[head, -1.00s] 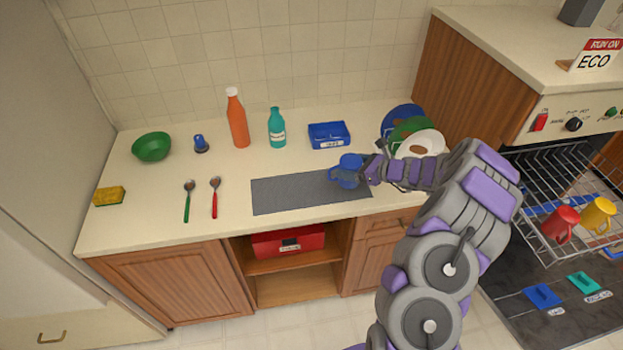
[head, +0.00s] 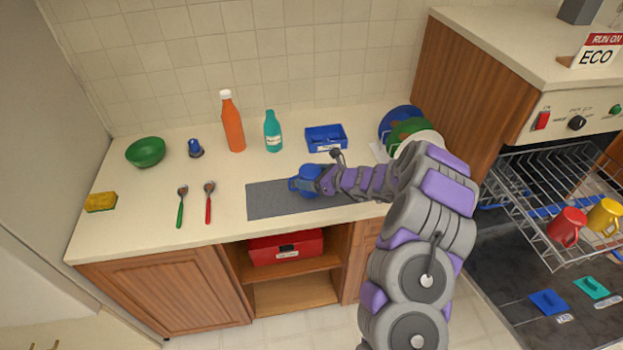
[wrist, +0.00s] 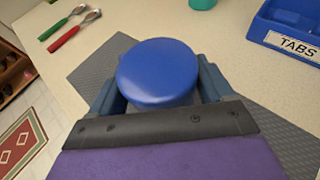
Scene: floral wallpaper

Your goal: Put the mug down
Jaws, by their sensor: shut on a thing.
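A blue mug (head: 305,180) is at my gripper (head: 318,180), over the grey mat (head: 270,200) on the counter. In the wrist view the mug shows as a smooth closed blue disc (wrist: 158,72), likely its base, so it seems upside down. My gripper's blue fingers (wrist: 160,88) lie on both sides of it and are shut on it. The grey mat (wrist: 100,65) lies beneath. I cannot tell whether the mug touches the mat.
A blue TABS box (head: 326,138), a teal bottle (head: 273,132) and an orange bottle (head: 233,122) stand behind the mat. Spoons (head: 209,200) lie to its left. Plates (head: 408,125) stand at right. The open dishwasher rack (head: 540,200) holds red and yellow mugs.

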